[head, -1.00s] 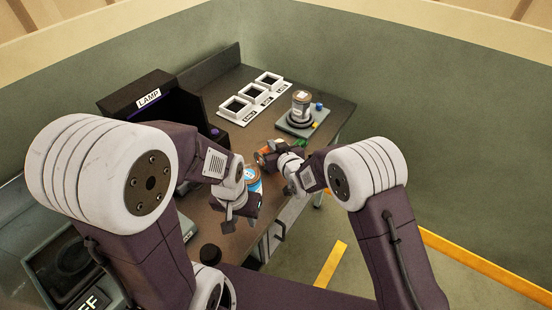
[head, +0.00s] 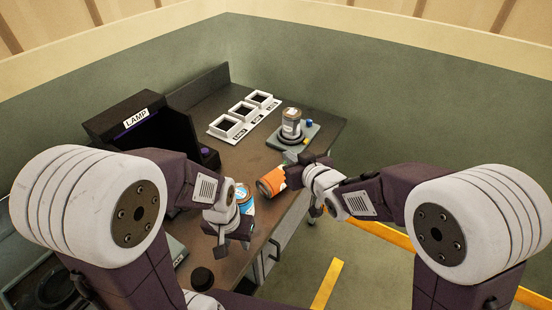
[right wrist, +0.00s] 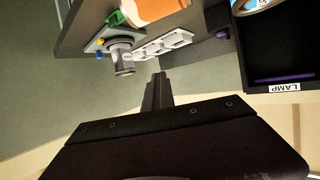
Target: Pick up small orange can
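The small orange can (head: 271,183) lies on its side, tilted in the picture, near the table's right edge. It also shows at the top of the right wrist view (right wrist: 158,10), cut off by the frame. My right gripper (head: 294,172) is right beside the can's right end in the head view. Whether it touches the can, and whether its fingers are apart, is unclear. The right gripper's dark fingers (right wrist: 155,92) point toward the table in the wrist view. My left gripper (head: 234,226) is in front of a blue can (head: 246,187) and partly hides it; its finger opening is unclear.
A jar (head: 292,124) stands on a grey plate at the back right. A white rack with several square openings (head: 229,127) lies at the table's back. A black LAMP box (head: 120,122) stands at the left. Open floor is right of the table.

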